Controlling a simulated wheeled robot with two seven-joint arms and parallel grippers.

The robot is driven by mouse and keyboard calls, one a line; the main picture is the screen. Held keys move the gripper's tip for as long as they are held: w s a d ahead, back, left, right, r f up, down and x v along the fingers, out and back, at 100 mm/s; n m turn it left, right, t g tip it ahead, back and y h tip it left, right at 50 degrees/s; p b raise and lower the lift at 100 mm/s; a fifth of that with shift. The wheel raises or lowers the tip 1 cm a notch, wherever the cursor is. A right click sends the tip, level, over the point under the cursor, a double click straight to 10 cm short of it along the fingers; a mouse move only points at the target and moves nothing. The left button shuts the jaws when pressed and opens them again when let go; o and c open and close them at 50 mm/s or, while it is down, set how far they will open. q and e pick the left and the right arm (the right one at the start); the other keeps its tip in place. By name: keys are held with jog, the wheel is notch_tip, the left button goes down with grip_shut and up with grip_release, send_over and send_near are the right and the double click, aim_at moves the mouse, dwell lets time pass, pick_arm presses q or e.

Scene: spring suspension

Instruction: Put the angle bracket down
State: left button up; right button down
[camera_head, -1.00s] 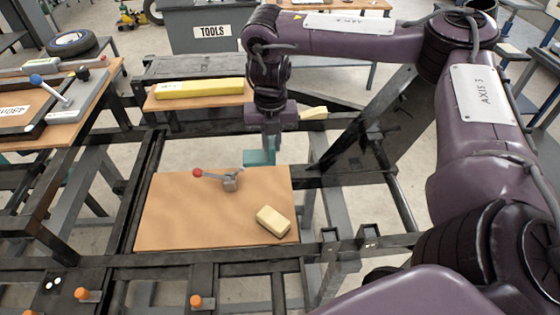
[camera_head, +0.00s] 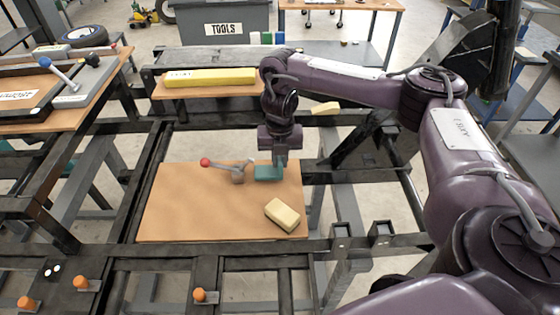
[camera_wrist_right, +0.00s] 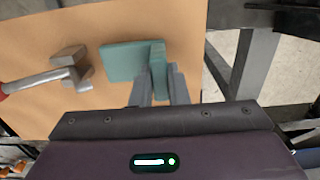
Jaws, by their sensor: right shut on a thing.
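The teal angle bracket (camera_head: 268,173) is at the far right part of the wooden board (camera_head: 180,215). My right gripper (camera_head: 279,160) points down from above and is shut on the bracket's upright flange. In the right wrist view the bracket (camera_wrist_right: 125,62) shows its flat flange over the board, with the gripper fingers (camera_wrist_right: 160,85) around the other flange. Whether the bracket touches the board or hangs just above it, I cannot tell. My left gripper is not in view.
A grey lever clamp with a red knob (camera_head: 205,162) stands just left of the bracket. A pale yellow block (camera_head: 282,214) lies nearer on the board. Dark frame beams surround the board.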

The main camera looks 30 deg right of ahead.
jog(key=shift+w+f, duration=0.1)
jog(key=shift+f, duration=0.45)
jog(key=shift+f, duration=0.15)
jog(key=c, duration=1.4)
grip_release()
notch_tip(320, 180, up, 12)
jog(key=p, duration=0.3)
